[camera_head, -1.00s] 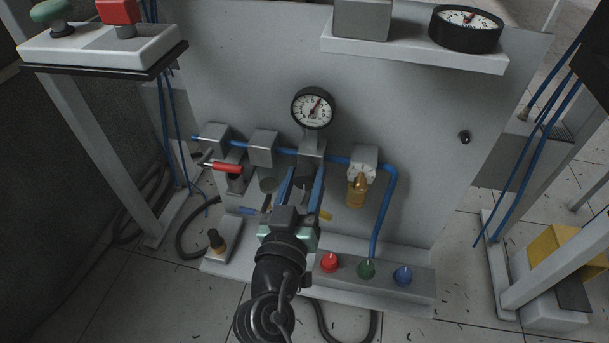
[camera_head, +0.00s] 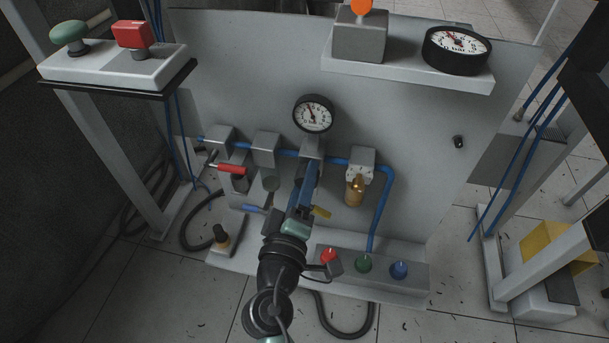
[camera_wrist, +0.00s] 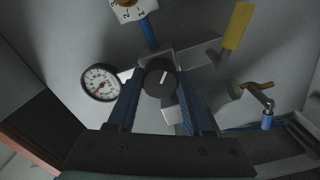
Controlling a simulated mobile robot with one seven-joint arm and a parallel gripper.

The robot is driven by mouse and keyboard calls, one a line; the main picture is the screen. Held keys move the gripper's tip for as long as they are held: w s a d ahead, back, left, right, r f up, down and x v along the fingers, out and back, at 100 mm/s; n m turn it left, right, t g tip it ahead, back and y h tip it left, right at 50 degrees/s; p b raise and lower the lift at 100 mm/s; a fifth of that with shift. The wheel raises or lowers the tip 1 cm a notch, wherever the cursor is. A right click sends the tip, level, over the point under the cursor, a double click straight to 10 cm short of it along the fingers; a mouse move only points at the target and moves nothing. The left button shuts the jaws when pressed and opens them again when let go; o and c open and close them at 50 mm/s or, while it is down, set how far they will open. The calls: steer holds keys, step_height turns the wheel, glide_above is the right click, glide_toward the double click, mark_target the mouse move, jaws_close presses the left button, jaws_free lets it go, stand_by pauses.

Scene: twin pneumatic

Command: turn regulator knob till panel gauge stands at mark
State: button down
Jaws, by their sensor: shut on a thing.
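The regulator knob (camera_wrist: 160,78) is dark and round with a white line on its face. In the wrist view it sits between the two blue fingers of my gripper (camera_wrist: 158,88), which is shut on it. In the head view my gripper (camera_head: 308,178) reaches the regulator block (camera_head: 312,150) and hides the knob. A round white-faced gauge (camera_head: 313,113) stands above the regulator, its needle pointing up and slightly left. It also shows in the wrist view (camera_wrist: 101,83). I cannot make out a mark clearly. A larger gauge (camera_head: 457,48) lies on the upper right shelf.
A red-handled valve (camera_head: 232,169) is left of the regulator. A brass fitting (camera_head: 355,190) and a blue tube (camera_head: 381,215) are to its right. A box with red and green buttons (camera_head: 120,67) is upper left.

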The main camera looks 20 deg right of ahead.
steer(key=shift+n, duration=0.6)
steer(key=shift+c, duration=1.5)
jaws_free()
steer(key=shift+s+p, duration=0.1)
steer(key=shift+p, duration=0.2)
steer(key=p+v, duration=0.2)
steer(key=v, duration=1.1)
